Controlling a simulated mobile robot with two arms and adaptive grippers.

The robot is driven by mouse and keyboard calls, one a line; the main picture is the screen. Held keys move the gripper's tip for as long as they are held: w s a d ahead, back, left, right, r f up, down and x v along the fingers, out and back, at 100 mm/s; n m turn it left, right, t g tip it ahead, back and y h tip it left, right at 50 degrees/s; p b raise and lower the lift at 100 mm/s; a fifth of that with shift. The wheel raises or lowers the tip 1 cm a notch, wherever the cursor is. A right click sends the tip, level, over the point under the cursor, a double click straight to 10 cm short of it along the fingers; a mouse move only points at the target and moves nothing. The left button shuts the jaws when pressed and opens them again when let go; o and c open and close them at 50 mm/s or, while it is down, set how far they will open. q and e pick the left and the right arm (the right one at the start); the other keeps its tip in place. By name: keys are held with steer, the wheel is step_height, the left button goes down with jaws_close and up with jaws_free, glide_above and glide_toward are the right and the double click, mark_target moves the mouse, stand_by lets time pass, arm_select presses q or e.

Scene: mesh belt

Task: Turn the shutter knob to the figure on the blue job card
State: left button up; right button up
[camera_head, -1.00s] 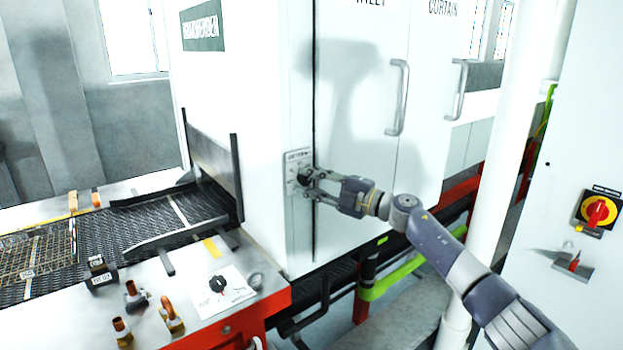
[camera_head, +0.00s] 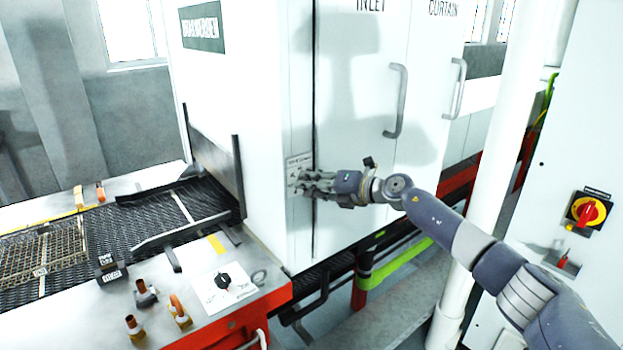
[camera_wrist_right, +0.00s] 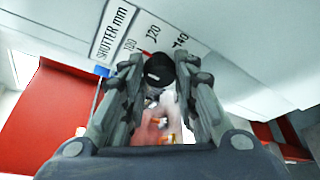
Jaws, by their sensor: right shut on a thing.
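The shutter knob (camera_wrist_right: 158,68) is a dark round knob beside a white scale plate (camera_wrist_right: 155,31), which reads "SHUTTER mm" with 100, 120 and 140. My right gripper (camera_wrist_right: 160,76) is shut on the knob, a finger on each side. In the head view the right gripper (camera_head: 304,184) is at the small plate (camera_head: 299,162) on the white cabinet's narrow front panel, and its fingers hide the knob. The knob's exact setting cannot be read. A small blue patch (camera_wrist_right: 101,71) shows beside the plate. I cannot make out a blue job card. My left gripper is not in view.
The white cabinet has two door handles (camera_head: 397,100) right of the gripper. A mesh belt (camera_head: 100,235) enters at left. A table holds another black knob (camera_head: 222,281) on a white plate and several small fittings. A red-yellow switch (camera_head: 588,211) is at right.

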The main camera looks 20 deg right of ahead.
steer(key=shift+n+p, duration=0.35)
steer(key=shift+n, duration=0.05)
steer(key=shift+h, duration=0.3)
steer(key=shift+f, duration=0.1)
steer(key=o, duration=1.1)
steer(key=shift+c, duration=0.2)
steer(key=v, duration=1.2)
